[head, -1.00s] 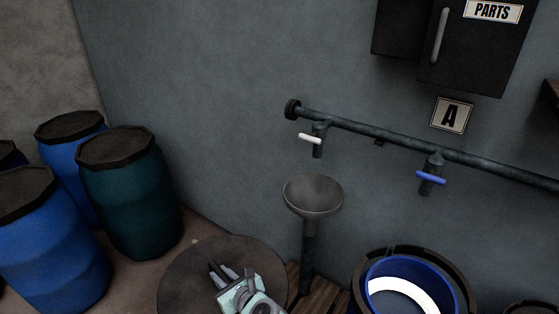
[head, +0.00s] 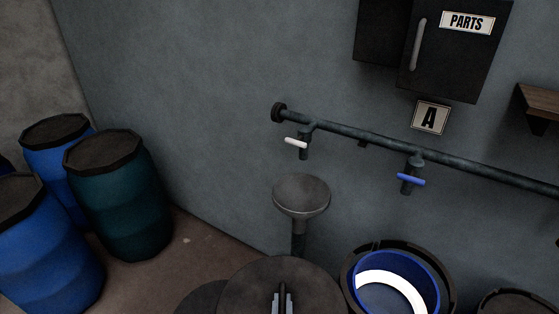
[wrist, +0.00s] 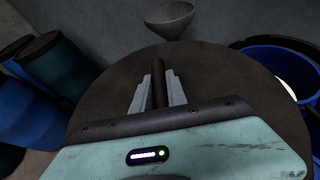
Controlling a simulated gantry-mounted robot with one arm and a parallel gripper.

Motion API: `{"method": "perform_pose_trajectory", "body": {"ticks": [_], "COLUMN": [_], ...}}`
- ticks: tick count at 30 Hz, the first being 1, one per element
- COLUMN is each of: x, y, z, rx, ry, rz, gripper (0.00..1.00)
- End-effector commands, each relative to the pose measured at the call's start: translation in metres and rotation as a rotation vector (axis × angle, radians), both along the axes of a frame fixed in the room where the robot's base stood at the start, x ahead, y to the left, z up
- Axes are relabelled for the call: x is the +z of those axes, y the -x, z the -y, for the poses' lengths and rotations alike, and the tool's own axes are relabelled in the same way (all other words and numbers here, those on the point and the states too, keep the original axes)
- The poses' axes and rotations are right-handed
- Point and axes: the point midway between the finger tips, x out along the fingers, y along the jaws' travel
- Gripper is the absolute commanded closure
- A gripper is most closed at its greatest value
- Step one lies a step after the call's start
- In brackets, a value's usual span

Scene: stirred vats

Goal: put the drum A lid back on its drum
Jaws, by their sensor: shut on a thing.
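The drum A lid is a dark round disc (head: 248,284) with an upright bar handle, low in the middle of the head view. It fills much of the wrist view (wrist: 215,85). My gripper (head: 282,298) is shut on the handle, with one finger on each side of it in the wrist view (wrist: 158,83). The open blue drum (head: 433,283) below the A sign (head: 431,117) has a dark outer rim and a bright white ring inside. The lid is left of this drum, not over its opening. The lid's underside is hidden.
A grey funnel (head: 301,190) stands just behind the lid. A wall pipe with a white tap (head: 296,142) and a blue tap (head: 411,180) runs above. Closed blue and green drums (head: 118,190) stand at the left. Another dark round top (head: 515,301) is at the lower right.

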Motion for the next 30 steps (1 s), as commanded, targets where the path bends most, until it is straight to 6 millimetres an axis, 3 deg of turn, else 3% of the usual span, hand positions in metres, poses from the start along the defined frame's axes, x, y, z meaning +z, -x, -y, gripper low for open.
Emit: {"method": "perform_pose_trajectory", "body": {"ticks": [1,15,20,30], "x": [0.021,0.119,0.132,0.131], "y": [0.007,0.061,0.067,0.069], "z": [0.001,-0.003,-0.006,-0.007], "rx": [-0.002,0.015,0.026,0.027], "ry": [0.004,0.008,0.005,-0.001], "rz": [-0.002,0.016,0.023,0.024], "gripper": [1.0,1.0,1.0,1.0]}}
